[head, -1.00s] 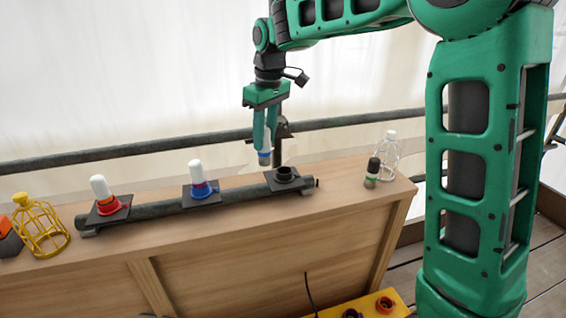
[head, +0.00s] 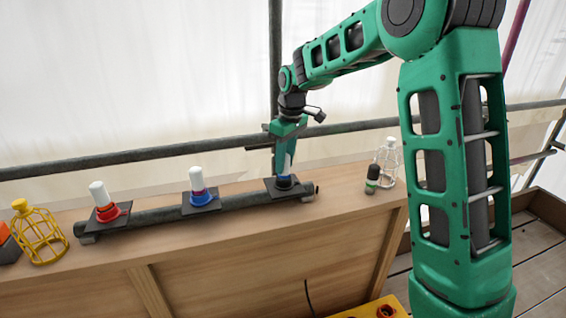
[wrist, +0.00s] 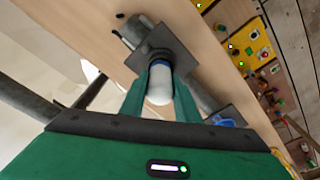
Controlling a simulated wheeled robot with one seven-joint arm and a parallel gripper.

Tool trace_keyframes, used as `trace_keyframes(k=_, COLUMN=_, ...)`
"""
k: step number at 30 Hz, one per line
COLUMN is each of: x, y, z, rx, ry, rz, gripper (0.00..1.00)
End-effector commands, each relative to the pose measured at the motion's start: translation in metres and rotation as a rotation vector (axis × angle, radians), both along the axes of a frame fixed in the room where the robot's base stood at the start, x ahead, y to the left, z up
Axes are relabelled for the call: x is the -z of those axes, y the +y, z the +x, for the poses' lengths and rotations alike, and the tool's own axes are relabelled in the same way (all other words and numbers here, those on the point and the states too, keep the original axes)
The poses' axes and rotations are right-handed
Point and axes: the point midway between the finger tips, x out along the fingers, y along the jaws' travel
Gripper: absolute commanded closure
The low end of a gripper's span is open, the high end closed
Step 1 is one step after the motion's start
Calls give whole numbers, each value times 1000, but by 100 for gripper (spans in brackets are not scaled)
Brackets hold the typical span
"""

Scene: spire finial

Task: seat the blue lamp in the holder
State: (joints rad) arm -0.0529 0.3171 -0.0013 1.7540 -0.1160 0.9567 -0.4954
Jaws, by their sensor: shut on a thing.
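My gripper (head: 285,172) is shut on the blue lamp, a white cylinder with a blue band (wrist: 158,84). It holds the lamp about upright at the right-hand holder (head: 271,187), a dark plate with a dark socket on the pipe rail. In the wrist view the lamp lies between the fingers, its blue-banded end at the holder (wrist: 177,50). The lamp's lower end is at the socket; the fingers partly hide it, and I cannot tell how deep it sits.
Along the dark pipe rail (head: 152,209) stand a white lamp in a blue collar (head: 196,180) and one in a red collar (head: 98,194). A yellow cage (head: 40,236) is at left. A dark-capped bottle (head: 372,180) and white cage (head: 388,160) stand right of the holder.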

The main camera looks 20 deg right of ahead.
Motion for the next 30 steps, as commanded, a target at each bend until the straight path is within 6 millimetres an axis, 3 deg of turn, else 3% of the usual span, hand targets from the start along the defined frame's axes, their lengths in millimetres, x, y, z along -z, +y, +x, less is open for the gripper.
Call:
trace_keyframes(k=8, x=1, y=0, z=0, rx=-1, ry=-1, rz=0, gripper=95)
trace_keyframes(k=9, x=1, y=0, z=0, rx=-1, ry=-1, rz=0, gripper=67)
trace_keyframes(k=11, x=1, y=0, z=0, rx=-1, ry=-1, rz=0, gripper=53)
trace_keyframes(k=23, x=-5, y=1, z=0, rx=-2, ry=-3, rz=1, gripper=53)
trace_keyframes(k=30, x=-43, y=-1, z=-2, rx=-3, ry=-7, rz=1, gripper=53)
